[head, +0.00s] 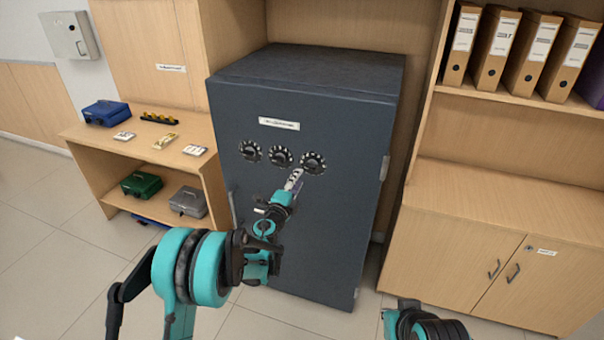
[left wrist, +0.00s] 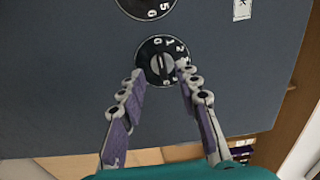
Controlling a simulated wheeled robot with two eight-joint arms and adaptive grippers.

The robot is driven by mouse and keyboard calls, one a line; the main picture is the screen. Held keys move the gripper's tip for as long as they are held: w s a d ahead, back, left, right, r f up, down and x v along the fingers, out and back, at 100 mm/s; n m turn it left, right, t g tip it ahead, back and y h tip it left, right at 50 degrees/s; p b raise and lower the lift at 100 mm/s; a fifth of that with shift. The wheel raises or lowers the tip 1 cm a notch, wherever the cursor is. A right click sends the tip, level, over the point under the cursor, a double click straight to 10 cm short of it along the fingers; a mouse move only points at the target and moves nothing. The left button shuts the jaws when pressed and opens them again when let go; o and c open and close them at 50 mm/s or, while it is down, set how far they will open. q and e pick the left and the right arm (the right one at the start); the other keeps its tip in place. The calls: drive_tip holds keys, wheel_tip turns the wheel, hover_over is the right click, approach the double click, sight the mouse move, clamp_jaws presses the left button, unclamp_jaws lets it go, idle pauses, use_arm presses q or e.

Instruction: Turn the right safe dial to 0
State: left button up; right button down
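The dark safe (head: 300,235) has a row of three dials on its front. The right safe dial (head: 313,163) is black with pale marks; it also shows in the left wrist view (left wrist: 162,62), with a pale knob bar at its centre. I cannot tell its exact setting. My left gripper (head: 295,179) is just in front of and below-left of the right dial in the head view. In the left wrist view, the left gripper (left wrist: 160,84) is open, its fingers spread to either side of the dial's lower part, with nothing between them. Contact cannot be told.
The middle dial (head: 281,156) and left dial (head: 251,151) are close beside the right one. A label (head: 279,124) sits above them. A wooden side table (head: 140,150) stands left, a cabinet (head: 490,220) right. Tiled floor lies in front.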

use_arm(q)
drive_tip(key=v, duration=0.5)
drive_tip(key=shift+s, duration=0.15)
drive_tip(key=shift+a, duration=0.1)
drive_tip(key=s+a+r+n+y, duration=0.3)
drive_tip(key=a+r+n+y, duration=0.2)
drive_tip(key=a+r+n, duration=0.3)
drive_tip(key=s+a+r+n+g+y, duration=0.2)
drive_tip(key=s+a+r+n+y, duration=0.15)
drive_tip(key=s+a+n, duration=0.45)
drive_tip(key=s+d+f+n+g+h, duration=0.1)
drive_tip(key=s+f, duration=0.3)
drive_tip(key=s, duration=0.5)
drive_tip(key=s+d+f+n+g+h, duration=0.1)
drive_tip(key=s+f+g, duration=0.3)
drive_tip(key=s, duration=0.6)
drive_tip(key=s+d+f+n+g+h, duration=0.1)
drive_tip(key=s+d+f+n+g, duration=0.1)
drive_tip(key=s, duration=0.7)
drive_tip(key=shift+s+f+n+g, duration=0.45)
drive_tip(key=shift+f+n, duration=0.25)
drive_tip(key=shift+f, duration=0.25)
